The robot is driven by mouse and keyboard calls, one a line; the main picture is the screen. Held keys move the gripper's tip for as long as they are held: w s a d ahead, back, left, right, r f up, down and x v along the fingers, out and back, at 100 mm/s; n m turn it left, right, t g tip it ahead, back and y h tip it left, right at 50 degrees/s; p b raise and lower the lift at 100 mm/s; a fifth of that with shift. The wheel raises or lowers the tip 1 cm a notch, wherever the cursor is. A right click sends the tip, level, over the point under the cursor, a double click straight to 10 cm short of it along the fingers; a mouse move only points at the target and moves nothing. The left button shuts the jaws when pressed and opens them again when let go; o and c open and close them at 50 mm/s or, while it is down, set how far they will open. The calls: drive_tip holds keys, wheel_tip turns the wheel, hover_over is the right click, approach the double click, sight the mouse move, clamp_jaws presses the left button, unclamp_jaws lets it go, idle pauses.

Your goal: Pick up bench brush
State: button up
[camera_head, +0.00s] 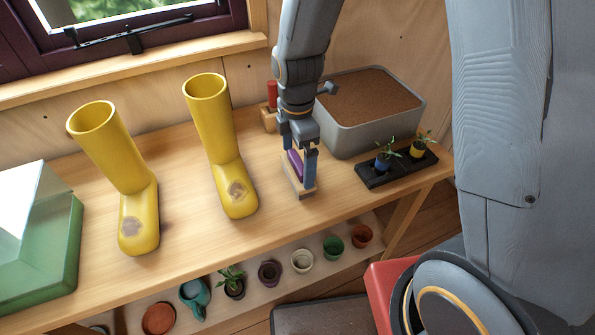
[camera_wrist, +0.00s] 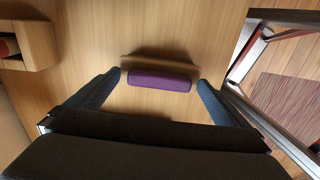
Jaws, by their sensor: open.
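The bench brush has a purple handle and a pale wooden lower part. In the head view the brush (camera_head: 292,172) stands on the wooden bench, partly hidden by my gripper. In the wrist view its purple handle (camera_wrist: 160,80) lies across the picture, a little beyond the fingertips and centred between them. My gripper (camera_head: 299,160) points down over the brush, with its fingers to either side of the handle. In the wrist view my gripper (camera_wrist: 158,82) is open and holds nothing. I cannot tell whether a finger touches the brush.
A pair of yellow boots (camera_head: 228,175) stands left on the bench (camera_head: 185,235). A grey soil-filled bin (camera_head: 365,140) and a black seedling tray (camera_head: 375,178) are close on the right. A red-topped wooden block (camera_head: 268,119) is behind my gripper. Pots line the shelf below.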

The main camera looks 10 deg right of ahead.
sight(297, 161)
drive_tip(key=shift+c, duration=0.4)
drive_tip(key=c, duration=1.4)
drive_tip(key=shift+c, duration=0.2)
wheel_tip(297, 161, up, 10)
drive_tip(key=b, duration=0.2)
drive_tip(key=o, duration=0.8)
drive_tip(key=c, duration=0.3)
